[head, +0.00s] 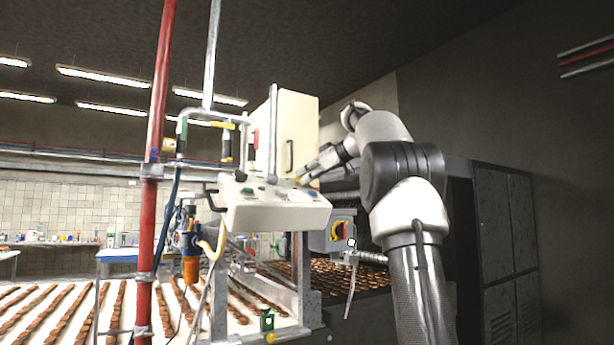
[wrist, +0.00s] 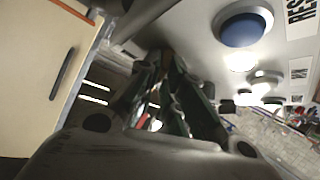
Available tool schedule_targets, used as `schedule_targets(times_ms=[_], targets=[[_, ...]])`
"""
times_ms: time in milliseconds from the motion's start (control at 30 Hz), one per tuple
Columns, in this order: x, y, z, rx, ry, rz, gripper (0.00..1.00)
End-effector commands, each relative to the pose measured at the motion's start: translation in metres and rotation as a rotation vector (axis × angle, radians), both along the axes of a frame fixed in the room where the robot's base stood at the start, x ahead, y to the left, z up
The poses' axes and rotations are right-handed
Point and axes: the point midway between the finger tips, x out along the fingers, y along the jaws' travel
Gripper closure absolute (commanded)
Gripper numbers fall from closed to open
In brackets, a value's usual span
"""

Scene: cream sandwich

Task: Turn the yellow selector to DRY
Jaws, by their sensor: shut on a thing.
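My gripper (head: 301,178) reaches in from the right to the back edge of the white control panel (head: 262,213). A small patch of yellow, which I take for the yellow selector (head: 298,180), shows at its fingertips. In the wrist view my gripper (wrist: 168,85) has its dark fingers close together and shut on it, and they hide the selector there. I cannot read which way the selector points, and no DRY mark is legible.
A blue button (wrist: 243,28) beside a partly cut-off label sits close to the fingers. A cream cabinet (head: 298,125) stands behind the panel. A red post (head: 157,170) rises at left. A grey box with a red and yellow switch (head: 340,231) is below right.

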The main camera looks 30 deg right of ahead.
Motion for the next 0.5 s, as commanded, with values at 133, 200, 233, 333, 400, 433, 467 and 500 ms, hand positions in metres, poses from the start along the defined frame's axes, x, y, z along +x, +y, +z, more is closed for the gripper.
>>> schedule_targets(times_ms=[133, 200, 233, 333, 400, 433, 467, 500], targets=[[0.0025, -0.0003, -0.006, -0.001, 0.011, 0.009, 1.0], [0.0024, -0.0002, -0.0062, -0.001, 0.011, 0.009, 1.0], [0.0024, -0.0002, -0.0062, -0.001, 0.011, 0.009, 1.0], [0.0024, -0.0003, -0.0065, -0.001, 0.012, 0.01, 1.0], [0.0025, -0.0002, -0.0067, -0.001, 0.013, 0.009, 1.0], [0.0024, -0.0002, -0.0068, -0.001, 0.013, 0.009, 0.85], [0.0024, -0.0001, -0.0068, -0.001, 0.013, 0.009, 0.79], [0.0024, -0.0001, -0.0067, -0.001, 0.013, 0.009, 0.72]])
